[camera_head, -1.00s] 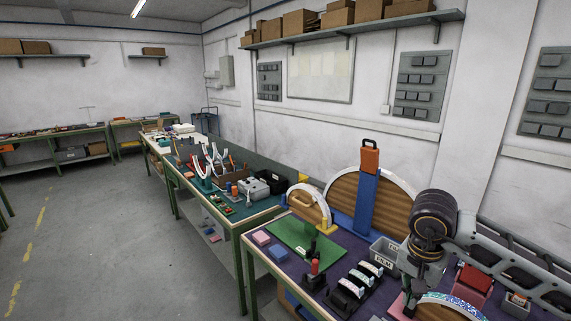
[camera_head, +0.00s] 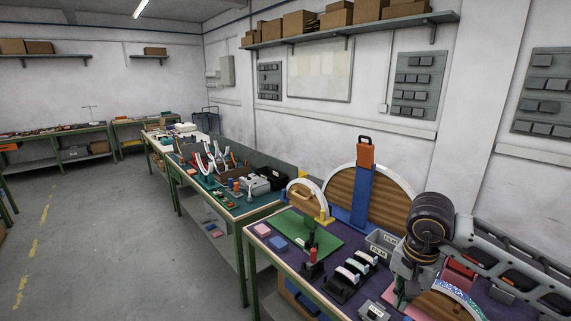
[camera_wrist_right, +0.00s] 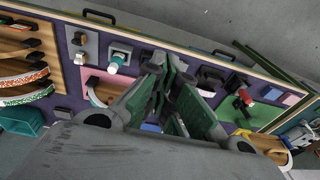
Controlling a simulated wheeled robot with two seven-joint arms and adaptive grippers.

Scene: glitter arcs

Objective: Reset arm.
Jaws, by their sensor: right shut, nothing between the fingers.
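My right arm reaches in from the right in the head view. Its gripper (camera_head: 402,287) hangs low over the front right of the purple-topped bench (camera_head: 330,285). In the right wrist view the gripper's two fingers (camera_wrist_right: 168,70) come together with nothing held between them. The exact fingertips are hard to make out in the head view. A wooden board with a blue-white glitter arc (camera_head: 459,303) lies close to the right of the gripper. The wrist view shows a board with orange and green glitter arcs (camera_wrist_right: 25,80). My left gripper is not in view.
A large wooden arch (camera_head: 393,208) and a tall blue post with an orange top (camera_head: 362,195) stand at the bench's back. A green mat (camera_head: 322,237), a grey bin (camera_head: 382,243) and black holders (camera_head: 345,285) crowd the bench. The floor at left is clear.

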